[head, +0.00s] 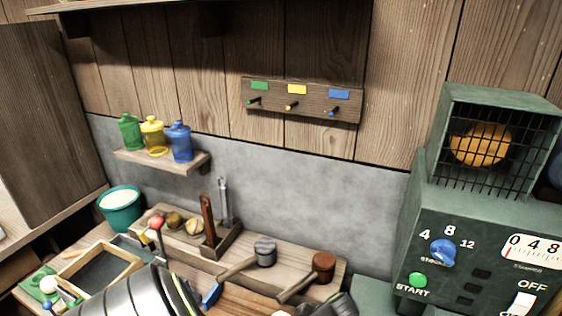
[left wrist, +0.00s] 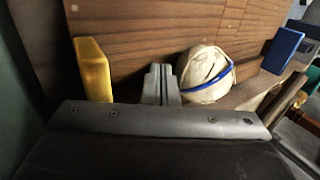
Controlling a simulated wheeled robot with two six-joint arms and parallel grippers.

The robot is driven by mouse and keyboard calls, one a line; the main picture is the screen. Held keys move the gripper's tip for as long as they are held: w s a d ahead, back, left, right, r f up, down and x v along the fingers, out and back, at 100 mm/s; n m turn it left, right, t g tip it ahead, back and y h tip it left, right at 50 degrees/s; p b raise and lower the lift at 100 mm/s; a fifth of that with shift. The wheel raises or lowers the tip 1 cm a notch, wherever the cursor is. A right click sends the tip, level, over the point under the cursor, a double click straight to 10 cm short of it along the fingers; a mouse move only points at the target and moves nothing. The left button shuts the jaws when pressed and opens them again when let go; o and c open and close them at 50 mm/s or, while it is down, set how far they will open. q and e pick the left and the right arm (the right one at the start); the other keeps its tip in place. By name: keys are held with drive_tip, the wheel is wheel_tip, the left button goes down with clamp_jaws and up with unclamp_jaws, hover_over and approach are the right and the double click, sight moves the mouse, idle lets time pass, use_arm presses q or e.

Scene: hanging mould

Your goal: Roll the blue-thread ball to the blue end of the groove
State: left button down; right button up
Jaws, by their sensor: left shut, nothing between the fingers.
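The pale ball with a blue thread (left wrist: 206,74) sits in the left wrist view, just right of my left gripper (left wrist: 161,72). The gripper's fingers are shut and empty, close beside the ball; I cannot tell if they touch it. A blue block (left wrist: 283,50) stands farther right, past the ball. A yellow block (left wrist: 93,68) stands to the left of the fingers. Part of the wooden groove (left wrist: 245,92) shows right of the ball; the wrist housing hides the rest. In the head view my left arm covers the bottom edge, and its fingertips are not clear.
A bench tray (head: 245,244) holds small things, with a grey mallet (head: 265,252) and a brown mallet (head: 323,266) nearby. A green machine (head: 440,215) stands at the right. Coloured bottles (head: 152,136) stand on a shelf above a green bucket (head: 121,214).

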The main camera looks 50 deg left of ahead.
sight(235, 311)
idle(0.4)
